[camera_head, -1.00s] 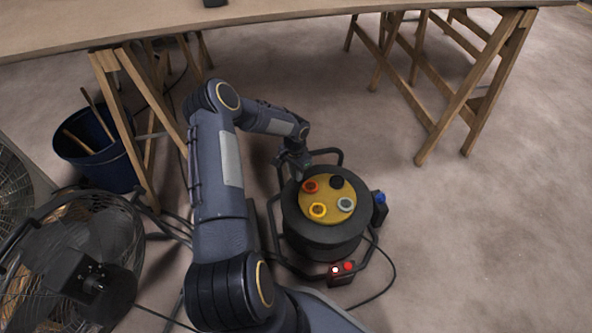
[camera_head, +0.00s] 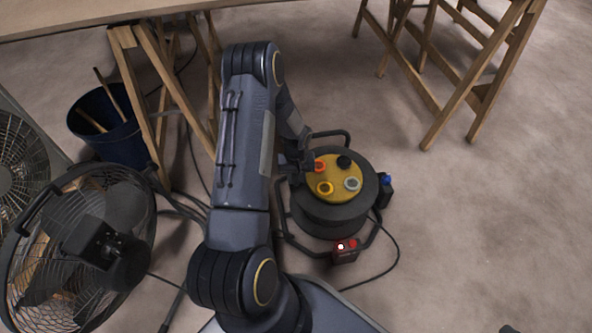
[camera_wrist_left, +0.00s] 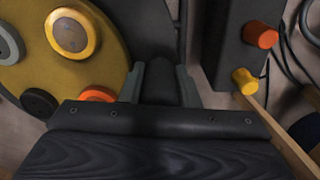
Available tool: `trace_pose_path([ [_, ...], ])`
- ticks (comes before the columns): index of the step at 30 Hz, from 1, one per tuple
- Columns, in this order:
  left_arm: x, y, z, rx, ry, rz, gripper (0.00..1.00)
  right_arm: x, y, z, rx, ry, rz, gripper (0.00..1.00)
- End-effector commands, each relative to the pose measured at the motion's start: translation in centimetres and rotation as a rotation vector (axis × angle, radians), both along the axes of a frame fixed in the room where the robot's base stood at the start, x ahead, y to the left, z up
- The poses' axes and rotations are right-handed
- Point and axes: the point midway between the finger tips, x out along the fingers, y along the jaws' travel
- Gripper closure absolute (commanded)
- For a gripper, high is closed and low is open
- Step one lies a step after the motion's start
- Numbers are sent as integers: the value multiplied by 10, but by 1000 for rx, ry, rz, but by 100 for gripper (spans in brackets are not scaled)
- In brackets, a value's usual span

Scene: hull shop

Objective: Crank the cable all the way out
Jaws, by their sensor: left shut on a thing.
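The cable reel (camera_head: 328,218) is a black drum in a black tube frame on the floor. Its yellow face (camera_head: 335,173) carries orange-red, black, yellow and grey round sockets. My left gripper (camera_head: 302,163) is at the reel's upper left edge, partly hidden by my arm. In the left wrist view, the fingers (camera_wrist_left: 160,88) are shut on a dark upright piece (camera_wrist_left: 160,75), apparently the crank handle, beside the yellow face (camera_wrist_left: 98,62). A black cable (camera_head: 393,262) loops on the floor at the reel's right. How much cable is on the drum is hidden. My right gripper is not in view.
A box with red and white buttons (camera_head: 346,252) sits at the frame's front; a blue-topped one (camera_head: 386,188) is at its right. Fans (camera_head: 100,240) and a blue bucket (camera_head: 105,128) stand left. A trestle table (camera_head: 60,22) is behind.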

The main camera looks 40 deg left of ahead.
Motion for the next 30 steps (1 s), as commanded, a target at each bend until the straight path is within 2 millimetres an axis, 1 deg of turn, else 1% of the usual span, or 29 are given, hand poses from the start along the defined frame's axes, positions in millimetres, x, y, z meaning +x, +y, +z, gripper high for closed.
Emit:
trace_pose_path([
  [8, -14, -26, 1, 1, 3, 258, 100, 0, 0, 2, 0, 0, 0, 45],
  [18, -24, -68, 1, 1, 4, 581, 100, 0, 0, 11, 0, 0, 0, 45],
  [25, -22, -98, 2, 1, 3, 798, 100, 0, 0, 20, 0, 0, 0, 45],
  [30, -17, -119, 2, 1, 3, 960, 100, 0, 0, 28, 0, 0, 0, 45],
])
